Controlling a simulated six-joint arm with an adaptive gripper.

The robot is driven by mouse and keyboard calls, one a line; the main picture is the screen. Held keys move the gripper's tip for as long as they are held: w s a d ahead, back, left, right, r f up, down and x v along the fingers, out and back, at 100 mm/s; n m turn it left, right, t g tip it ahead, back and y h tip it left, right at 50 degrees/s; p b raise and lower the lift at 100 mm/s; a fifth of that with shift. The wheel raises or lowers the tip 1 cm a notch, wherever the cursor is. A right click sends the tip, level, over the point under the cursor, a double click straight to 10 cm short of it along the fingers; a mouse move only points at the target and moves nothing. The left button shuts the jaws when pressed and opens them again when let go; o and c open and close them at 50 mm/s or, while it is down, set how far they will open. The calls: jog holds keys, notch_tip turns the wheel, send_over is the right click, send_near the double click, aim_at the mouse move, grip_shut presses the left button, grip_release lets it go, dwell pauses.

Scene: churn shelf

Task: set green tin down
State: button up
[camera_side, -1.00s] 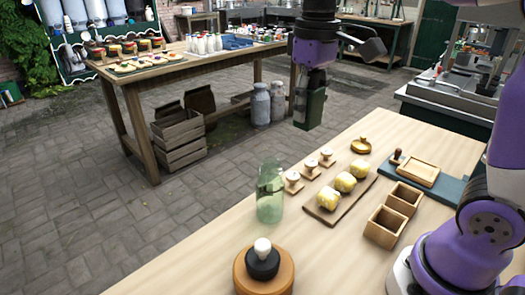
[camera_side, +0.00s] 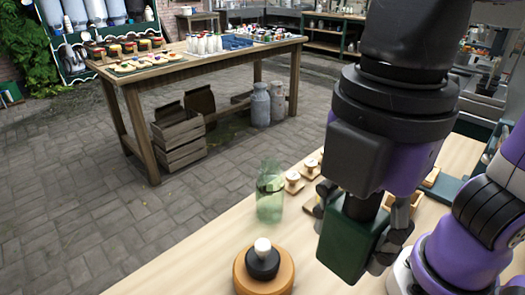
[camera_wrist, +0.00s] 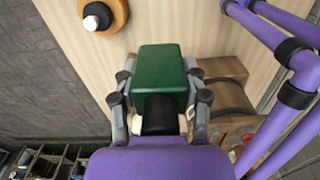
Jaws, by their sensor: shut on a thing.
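The green tin (camera_side: 350,236) is a dark green box held in my gripper (camera_side: 372,214), in front of the right part of the table in the side view. In the wrist view the tin (camera_wrist: 161,70) sits between the two grey fingers of my gripper (camera_wrist: 160,92), which are shut on its sides. Bare pale wooden table top (camera_wrist: 215,30) shows beyond the tin. I cannot tell whether the tin's underside touches the table; it looks raised above it.
A round wooden piece with a black and white knob (camera_side: 263,265) stands at the table's front. A green glass jar (camera_side: 270,195) stands behind it. Small wooden knobbed pieces (camera_side: 294,181) are near the jar. My arm hides the yellow lumps and most of the boxes.

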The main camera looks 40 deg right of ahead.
jog(key=shift+s+a+f+n, duration=0.1)
jog(key=shift+s+f+n, duration=0.1)
jog(key=shift+s+n, duration=0.4)
notch_tip(320, 180, down, 20)
jog(key=shift+w+f, duration=0.1)
jog(key=shift+f, duration=0.15)
jog(key=o, duration=1.2)
jog(key=shift+f, duration=0.15)
notch_tip(320, 180, up, 12)
jog(key=w+d+r+m+t, duration=0.1)
jog(key=w+d+m+t, duration=0.1)
jog(key=w+d+m, duration=0.3)
jog(key=w+d+r+m+t, duration=0.2)
jog(key=w+d+m, duration=0.3)
jog(key=d+m, duration=0.8)
jog(key=shift+w+d+r+t, duration=0.3)
jog(key=shift+w+d+t, duration=0.1)
jog(key=shift+t, duration=0.4)
